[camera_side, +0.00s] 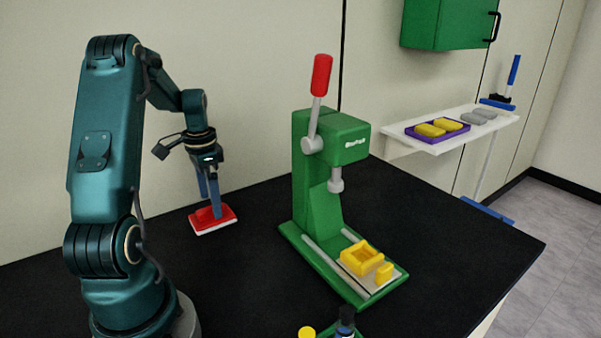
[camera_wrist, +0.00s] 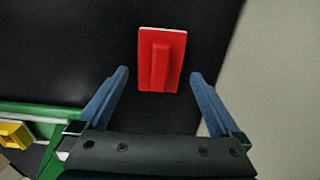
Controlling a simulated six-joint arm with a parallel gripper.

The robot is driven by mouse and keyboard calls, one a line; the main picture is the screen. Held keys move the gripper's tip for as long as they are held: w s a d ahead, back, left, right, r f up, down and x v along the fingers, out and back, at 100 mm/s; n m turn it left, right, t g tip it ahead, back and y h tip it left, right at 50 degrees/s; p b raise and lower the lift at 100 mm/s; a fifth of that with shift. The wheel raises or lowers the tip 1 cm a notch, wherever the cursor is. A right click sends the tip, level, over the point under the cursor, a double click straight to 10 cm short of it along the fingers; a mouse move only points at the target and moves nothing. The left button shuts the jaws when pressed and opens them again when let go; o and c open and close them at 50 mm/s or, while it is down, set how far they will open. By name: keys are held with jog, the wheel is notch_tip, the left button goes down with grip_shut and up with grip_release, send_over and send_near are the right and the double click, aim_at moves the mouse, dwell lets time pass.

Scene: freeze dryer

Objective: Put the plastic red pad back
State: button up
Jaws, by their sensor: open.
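The red pad (camera_side: 228,220) lies flat on the black table at the back left, with a pale layer under its red top. In the wrist view the red pad (camera_wrist: 175,80) shows a raised red ridge along its middle. My gripper (camera_side: 213,208) is over the pad with its fingers pointing down. In the wrist view my gripper (camera_wrist: 160,74) is open, with a blue finger at either side and the pad ahead between the finger lines. The jaws hold nothing. I cannot tell whether the fingertips touch the pad.
A green press (camera_side: 320,175) with a red-handled lever and a yellow fixture (camera_side: 362,258) stands right of my gripper. A white shelf (camera_side: 400,145) on the wall holds a purple tray (camera_side: 458,131) with yellow blocks. The table (camera_side: 255,240) between pad and press is clear.

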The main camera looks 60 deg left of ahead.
notch_tip(320, 180, up, 8)
jog(key=w+d+r+t+y, duration=0.1)
jog(key=w+d+r, duration=0.1)
jog(key=d, duration=0.5)
jog(key=w+d+r+t, duration=0.1)
jog(key=d+r, duration=0.2)
jog(key=d, duration=0.4)
jog(key=s+d+f+t+h, duration=0.1)
jog(key=s+d+t, duration=0.2)
jog(key=d, duration=1.1)
jog(key=s, duration=0.3)
jog(key=shift+f+t, duration=0.2)
jog(key=shift+t, duration=0.1)
